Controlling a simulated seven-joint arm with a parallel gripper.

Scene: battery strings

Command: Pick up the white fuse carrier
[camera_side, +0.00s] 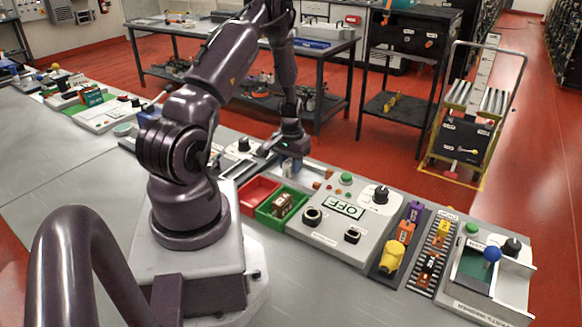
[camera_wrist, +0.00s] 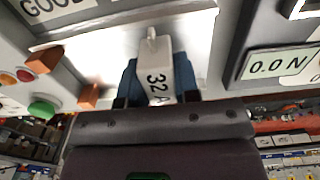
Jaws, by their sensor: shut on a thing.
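The white fuse carrier (camera_wrist: 157,78), marked "32A", sits between the blue finger pads of my gripper (camera_wrist: 158,92) in the wrist view. The gripper is shut on it. A narrow pale tip on the carrier points toward the top of that picture. The carrier cannot be made out there.
A red bin (camera_side: 258,186) and a green bin (camera_side: 268,218) stand by my base; the green one holds a brown block (camera_side: 282,204). A grey panel (camera_side: 325,238) with knobs stands to their right. The wrist view shows a green button (camera_wrist: 43,109) and a "0.0 N" display (camera_wrist: 272,66).

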